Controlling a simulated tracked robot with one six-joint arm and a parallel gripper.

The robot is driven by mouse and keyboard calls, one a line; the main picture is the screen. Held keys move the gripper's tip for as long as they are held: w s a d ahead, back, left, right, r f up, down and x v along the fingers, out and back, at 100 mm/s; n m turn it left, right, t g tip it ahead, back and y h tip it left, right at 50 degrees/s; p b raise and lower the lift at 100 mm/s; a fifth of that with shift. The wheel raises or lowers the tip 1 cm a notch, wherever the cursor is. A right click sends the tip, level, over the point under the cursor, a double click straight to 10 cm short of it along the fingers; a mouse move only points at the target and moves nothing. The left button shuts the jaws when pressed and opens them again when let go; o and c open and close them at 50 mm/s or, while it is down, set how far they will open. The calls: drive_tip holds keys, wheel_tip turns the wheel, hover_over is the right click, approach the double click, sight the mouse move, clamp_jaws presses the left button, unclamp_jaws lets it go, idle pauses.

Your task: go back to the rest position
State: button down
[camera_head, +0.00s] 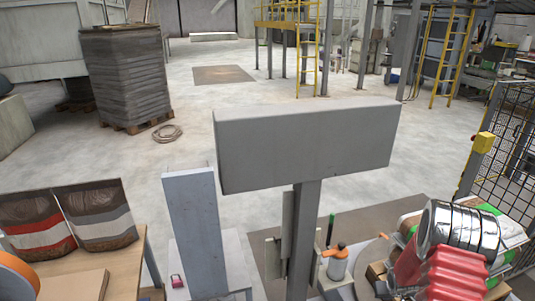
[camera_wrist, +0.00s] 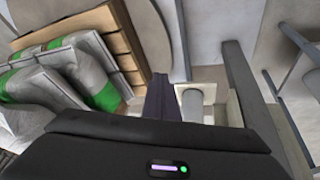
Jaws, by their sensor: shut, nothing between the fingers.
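My gripper (camera_wrist: 160,82) shows in the wrist view as dark fingers beyond the black wrist housing. The fingers are shut with nothing held. A pale cylinder stands just to the right of them; I cannot tell whether they touch it. In the head view I cannot make out my gripper.
Grey and green sacks (camera_wrist: 58,70) lie on wooden boards at left in the wrist view. In the head view a grey box on a post (camera_head: 305,148) stands centre. Printed bags (camera_head: 97,215) stand on a bench at left. A mesh fence (camera_head: 510,130) is at right. Open floor lies behind.

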drive_tip(key=s+a+r, duration=0.9)
drive_tip(key=s+r, duration=0.1)
drive_tip(key=r, duration=0.4)
drive_tip(key=s+a+r+y, duration=0.1)
drive_tip(key=s+a+r, duration=0.9)
drive_tip(key=r, duration=0.5)
drive_tip(key=s+a+r+n+t+y, duration=0.1)
drive_tip(key=s+a+r, duration=0.8)
drive_tip(key=r, duration=0.6)
drive_tip(key=shift+s+a+r, duration=0.15)
drive_tip(key=shift+s+a, duration=0.1)
drive_tip(key=shift+s, duration=0.2)
drive_tip(key=shift+d, duration=0.15)
